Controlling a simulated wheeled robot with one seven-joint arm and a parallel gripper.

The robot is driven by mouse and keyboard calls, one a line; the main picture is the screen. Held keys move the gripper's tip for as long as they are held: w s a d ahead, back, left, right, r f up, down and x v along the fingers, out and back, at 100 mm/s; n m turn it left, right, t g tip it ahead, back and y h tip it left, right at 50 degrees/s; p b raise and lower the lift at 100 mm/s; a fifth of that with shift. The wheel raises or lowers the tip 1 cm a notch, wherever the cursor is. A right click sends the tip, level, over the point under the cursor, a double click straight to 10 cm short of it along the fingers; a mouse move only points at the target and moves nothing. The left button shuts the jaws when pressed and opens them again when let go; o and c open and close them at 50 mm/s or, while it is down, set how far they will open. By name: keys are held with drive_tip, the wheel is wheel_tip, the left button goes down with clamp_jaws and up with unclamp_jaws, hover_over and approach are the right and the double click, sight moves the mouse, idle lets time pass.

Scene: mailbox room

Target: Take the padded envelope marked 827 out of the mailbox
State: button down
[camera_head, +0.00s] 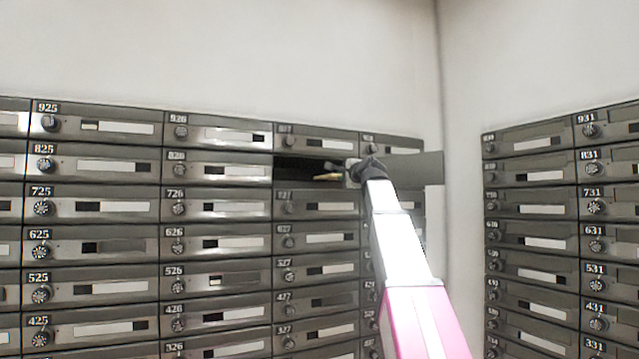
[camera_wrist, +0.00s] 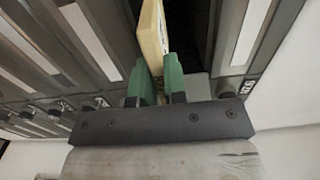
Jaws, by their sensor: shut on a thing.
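The padded envelope (camera_head: 327,177) is a yellowish, thin item inside the open mailbox compartment (camera_head: 292,168), below the row marked 926 and right of box 826. In the wrist view the envelope (camera_wrist: 153,40) stands between the green fingertips of my gripper (camera_wrist: 160,78). My gripper also shows at the compartment's mouth in the head view (camera_head: 350,172). It is shut on the envelope's near end. The rest of the envelope reaches into the dark compartment. Its marking cannot be read.
The compartment's open door (camera_head: 418,168) sticks out to the right of my gripper. Closed mailboxes (camera_head: 225,207) surround the opening on the left and below. Another bank of mailboxes (camera_head: 545,215) stands on the right past the wall corner.

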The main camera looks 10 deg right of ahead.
drive_tip(key=v, duration=0.6)
idle(0.5)
